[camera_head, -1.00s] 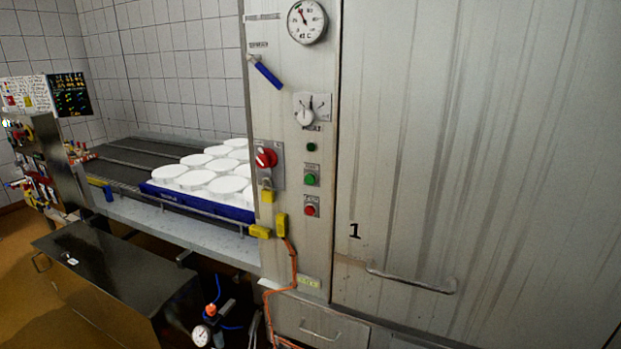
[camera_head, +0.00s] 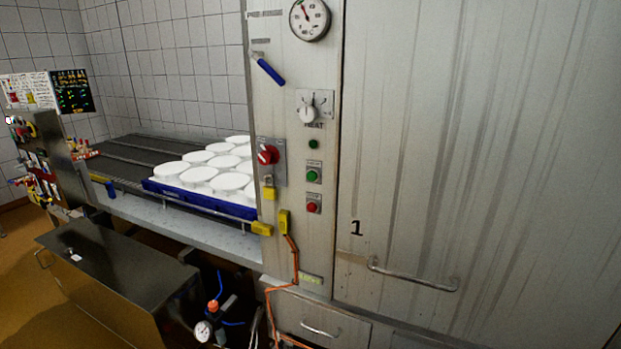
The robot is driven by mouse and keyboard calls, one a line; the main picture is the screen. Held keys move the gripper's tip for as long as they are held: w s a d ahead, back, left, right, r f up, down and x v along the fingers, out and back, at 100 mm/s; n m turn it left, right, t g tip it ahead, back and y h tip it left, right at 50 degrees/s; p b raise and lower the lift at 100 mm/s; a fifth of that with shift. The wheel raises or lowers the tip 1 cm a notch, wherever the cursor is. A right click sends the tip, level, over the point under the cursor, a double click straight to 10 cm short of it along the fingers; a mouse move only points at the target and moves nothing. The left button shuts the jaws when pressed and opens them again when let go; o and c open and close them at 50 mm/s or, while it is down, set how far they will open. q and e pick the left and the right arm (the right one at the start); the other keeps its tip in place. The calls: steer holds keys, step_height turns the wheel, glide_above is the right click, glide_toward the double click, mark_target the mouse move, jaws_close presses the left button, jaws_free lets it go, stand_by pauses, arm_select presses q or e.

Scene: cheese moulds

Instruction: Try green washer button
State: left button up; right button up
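The washer's metal control column (camera_head: 325,240) stands at the middle of the head view. Its green button (camera_head: 312,175) sits on a small grey plate. A red button (camera_head: 312,207) is on a plate just below it. A small dark green round part (camera_head: 313,144) is above it, under a rotary dial marked HEAT (camera_head: 308,113). A red rotary switch (camera_head: 267,155) with a yellow padlock (camera_head: 269,190) is to the left. Neither of my grippers shows in the head view, and nothing covers the green button.
A blue tray (camera_head: 200,202) of white moulds (camera_head: 198,174) rests on a conveyor (camera_head: 120,165) left of the column. A large metal door (camera_head: 480,150) with a bar handle (camera_head: 412,276) fills the right. An orange cable (camera_head: 268,305) hangs below. A steel box (camera_head: 115,265) stands low left.

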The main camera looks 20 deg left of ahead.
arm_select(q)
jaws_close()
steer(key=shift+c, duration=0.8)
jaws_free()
